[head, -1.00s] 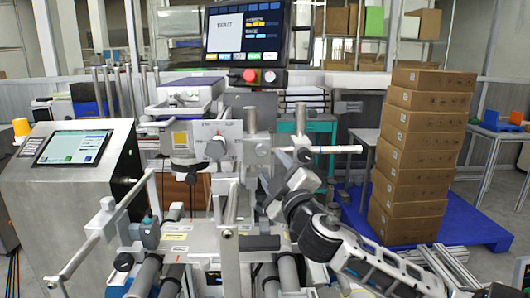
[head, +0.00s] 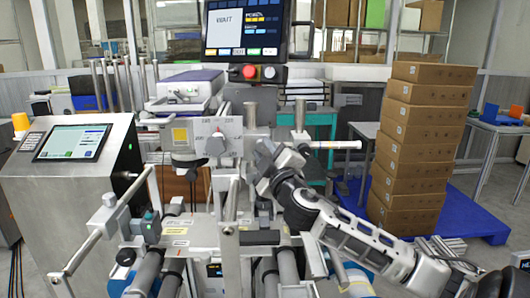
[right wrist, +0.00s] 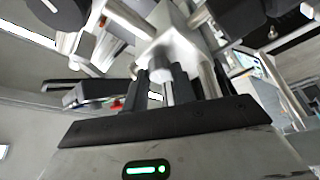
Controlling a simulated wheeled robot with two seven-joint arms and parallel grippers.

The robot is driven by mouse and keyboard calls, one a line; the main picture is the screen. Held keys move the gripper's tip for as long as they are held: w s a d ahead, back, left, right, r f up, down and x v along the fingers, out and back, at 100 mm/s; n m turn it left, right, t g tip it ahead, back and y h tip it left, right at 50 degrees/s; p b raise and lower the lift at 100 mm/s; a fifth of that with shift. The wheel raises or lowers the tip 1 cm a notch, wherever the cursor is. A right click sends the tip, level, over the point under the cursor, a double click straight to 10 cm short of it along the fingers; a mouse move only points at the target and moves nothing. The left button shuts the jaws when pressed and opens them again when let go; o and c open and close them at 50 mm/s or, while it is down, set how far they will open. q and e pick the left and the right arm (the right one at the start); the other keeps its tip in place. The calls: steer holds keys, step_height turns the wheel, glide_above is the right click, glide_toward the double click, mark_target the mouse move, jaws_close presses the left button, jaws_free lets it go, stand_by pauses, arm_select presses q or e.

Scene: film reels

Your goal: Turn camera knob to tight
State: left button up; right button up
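A grey round knob (head: 215,145) sits on a white marked dial plate in the head view; I cannot tell which way it is set. Right of it, a pale bracket (head: 257,144) stands on a post. My right gripper (head: 262,163) is just below and right of this bracket, tilted up and left. In the right wrist view, the dark fingers of my right gripper (right wrist: 162,82) are apart, with a small silver cylindrical part (right wrist: 160,67) showing between their tips. I cannot tell whether they touch it. My left gripper is not in view.
A screen reading WAIT (head: 245,25) hangs above a red button (head: 249,72). A slanted touch panel (head: 74,142) stands at left. A horizontal rod (head: 335,145) sticks out near my right arm. Rollers (head: 146,273) lie in front. Stacked boxes (head: 420,150) stand at right.

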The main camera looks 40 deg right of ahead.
steer(key=shift+f+m+b, duration=0.3)
steer(key=shift+m+b, duration=0.2)
steer(key=shift+b, duration=0.4)
steer(key=shift+m+h, duration=0.3)
steer(key=shift+h, duration=0.1)
steer(key=shift+r, duration=0.2)
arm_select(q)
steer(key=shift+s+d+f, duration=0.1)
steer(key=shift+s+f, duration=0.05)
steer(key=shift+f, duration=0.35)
arm_select(e)
steer(key=o, duration=1)
arm_select(q)
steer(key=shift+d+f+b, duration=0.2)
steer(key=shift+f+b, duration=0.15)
steer(key=shift+b, duration=0.7)
arm_select(e)
steer(key=v, duration=1.6)
steer(key=shift+w+f, duration=0.1)
steer(key=shift+f, duration=0.05)
